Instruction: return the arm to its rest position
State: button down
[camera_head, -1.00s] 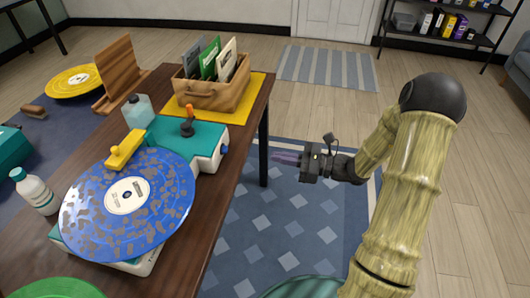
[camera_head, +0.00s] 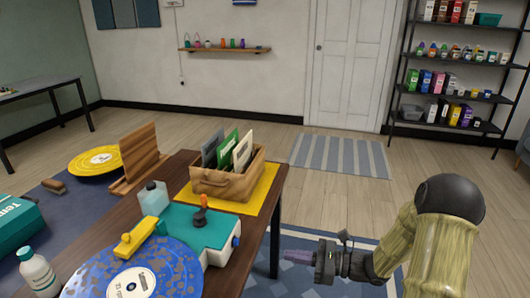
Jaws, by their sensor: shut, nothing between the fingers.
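My gripper (camera_head: 300,257) is at the lower right of the head view, past the right edge of the wooden table (camera_head: 95,238). It is shut and empty, with its purple-grey fingers pointing left toward the table. It hangs over the blue rug and touches nothing that I can see. My arm is folded, with its dark rounded joint raised at the right.
On the table are a blue record (camera_head: 165,272) on a teal turntable (camera_head: 215,228), a wooden crate of sleeves (camera_head: 225,184) on a yellow mat, and bottles. A shelf unit (camera_head: 455,95) stands at the back right.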

jog(key=s+f+n+g+h, duration=0.3)
jog(key=s+n+g+h, duration=0.4)
jog(key=s+n+h, duration=0.7)
jog(key=d+r+n+t+h+p, duration=0.1)
jog(key=d+r+n+t+p, duration=0.1)
jog(key=r+p, duration=1.1)
jog(key=d+r+n+t+h+p, duration=0.1)
jog(key=r+n+p, duration=0.4)
jog(key=r+p, duration=0.8)
notch_tip(320, 180, up, 4)
jog(key=shift+s+d+r+t+h+p, duration=0.2)
jog(key=shift+d+t+h+p, duration=0.2)
jog(key=shift+d+t, duration=0.25)
